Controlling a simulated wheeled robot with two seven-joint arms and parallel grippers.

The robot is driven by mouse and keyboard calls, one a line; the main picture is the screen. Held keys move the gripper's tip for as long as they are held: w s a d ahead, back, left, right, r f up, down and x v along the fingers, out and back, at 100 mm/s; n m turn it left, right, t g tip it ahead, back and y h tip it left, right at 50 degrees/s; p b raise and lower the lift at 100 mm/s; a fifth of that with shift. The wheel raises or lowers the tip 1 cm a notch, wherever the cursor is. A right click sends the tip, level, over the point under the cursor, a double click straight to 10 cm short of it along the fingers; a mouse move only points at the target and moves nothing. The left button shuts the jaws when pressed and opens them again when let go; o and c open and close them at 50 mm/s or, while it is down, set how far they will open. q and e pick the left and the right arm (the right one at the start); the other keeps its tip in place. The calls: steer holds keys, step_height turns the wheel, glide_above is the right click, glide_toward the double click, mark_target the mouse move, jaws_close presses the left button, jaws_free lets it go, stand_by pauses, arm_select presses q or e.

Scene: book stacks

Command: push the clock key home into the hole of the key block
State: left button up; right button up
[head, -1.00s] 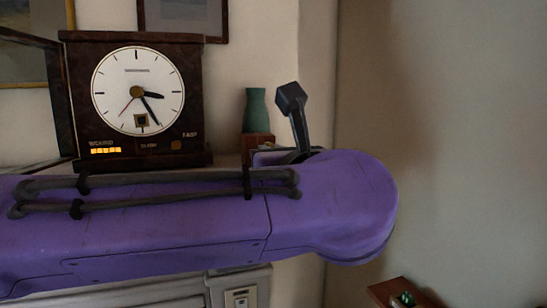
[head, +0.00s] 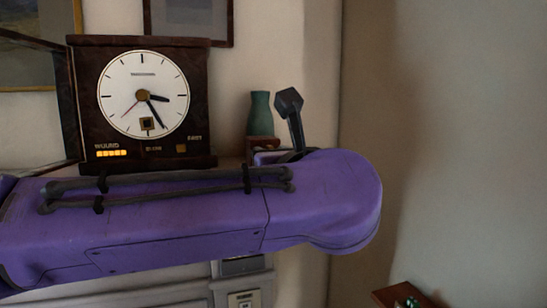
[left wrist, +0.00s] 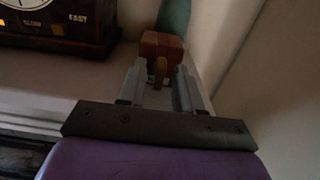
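The brown key block (left wrist: 161,47) stands on the pale shelf top in the left wrist view. In the head view, part of the block (head: 262,143) shows above my purple arm. The brass clock key (left wrist: 160,70) is upright against the block's near face; how deep it sits in the hole cannot be seen. My left gripper (left wrist: 161,78) has its two grey fingers apart, one on each side of the key, with a small gap showing on both sides. In the head view my arm hides the fingers and the key. My right gripper is out of view.
A dark clock (head: 143,100) with its door swung open stands left of the block. A green vase (head: 260,113) is close behind the block. A wall bounds the right side. A small wooden surface (head: 398,294) with a green item is at lower right.

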arm_select(q)
steer(key=b+v, duration=0.4)
steer(key=v, duration=0.6)
steer(key=shift+s, duration=0.3)
steer(key=shift+d, duration=0.1)
